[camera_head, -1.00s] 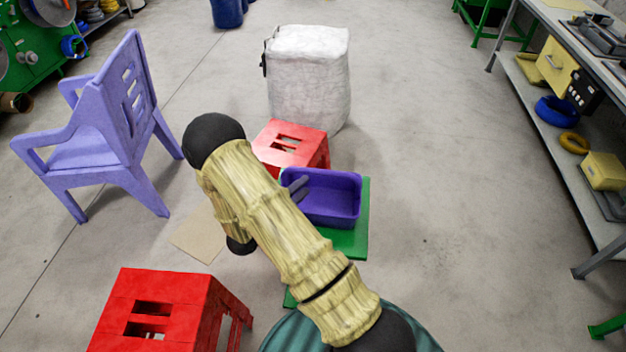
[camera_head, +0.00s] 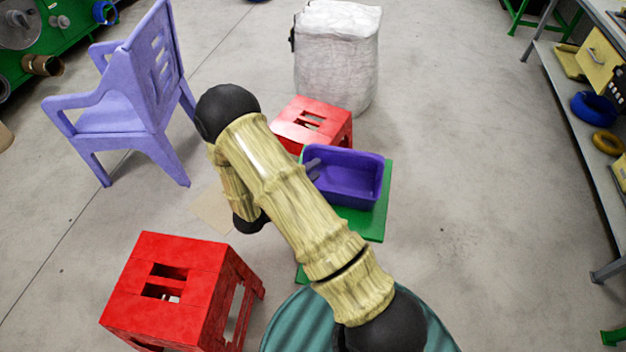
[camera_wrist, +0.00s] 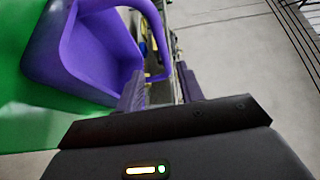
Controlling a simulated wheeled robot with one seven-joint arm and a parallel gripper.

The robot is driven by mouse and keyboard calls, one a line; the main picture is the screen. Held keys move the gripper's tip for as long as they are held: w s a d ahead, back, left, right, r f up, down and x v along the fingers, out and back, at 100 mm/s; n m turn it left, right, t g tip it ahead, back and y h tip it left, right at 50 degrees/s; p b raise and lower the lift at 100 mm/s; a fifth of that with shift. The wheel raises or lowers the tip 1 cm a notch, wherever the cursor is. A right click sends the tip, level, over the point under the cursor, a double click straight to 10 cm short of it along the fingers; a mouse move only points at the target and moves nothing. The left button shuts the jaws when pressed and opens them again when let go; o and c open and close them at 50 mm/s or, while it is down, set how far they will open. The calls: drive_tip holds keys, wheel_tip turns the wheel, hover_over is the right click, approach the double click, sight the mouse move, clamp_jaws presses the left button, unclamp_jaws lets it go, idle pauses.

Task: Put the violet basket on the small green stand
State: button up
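The violet basket (camera_head: 350,180) is upright over the green stand (camera_head: 368,225) in the camera_head view, toward its far end, and appears to rest on it. The basket also fills the upper left of the wrist view (camera_wrist: 95,45), with the green surface (camera_wrist: 25,125) beside it. My gripper (camera_wrist: 160,88) is at the basket's left side in the camera_head view. Its two fingers are apart, with a gap between them, and the basket's rim shows near or between the tips. My arm hides part of the stand and most of the gripper in the camera_head view.
A red stool (camera_head: 313,122) stands right behind the basket; another red stool (camera_head: 175,280) is at front left. A white sack (camera_head: 338,60) is farther back. A violet chair (camera_head: 125,110) is at left, shelving (camera_head: 575,130) at right. Floor right of the stand is clear.

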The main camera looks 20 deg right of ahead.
drive_tip(key=w+a+r+n+t+y, duration=0.1)
drive_tip(key=w+a+r+n+y, duration=0.4)
drive_tip(key=n+y, duration=0.9)
drive_tip(key=s+r+n+g+y, duration=0.1)
drive_tip(key=s+r+n+g, duration=0.2)
drive_tip(key=s+n, duration=0.5)
drive_tip(key=s+r+n+g, duration=0.2)
drive_tip(key=s+r+n, duration=0.2)
drive_tip(key=s+n, duration=0.4)
drive_tip(key=s, duration=0.3)
drive_tip(key=shift+s+d+n+g+y, duration=0.3)
drive_tip(key=shift+s+n+g+y, duration=0.05)
drive_tip(key=shift+n+g+y, duration=0.05)
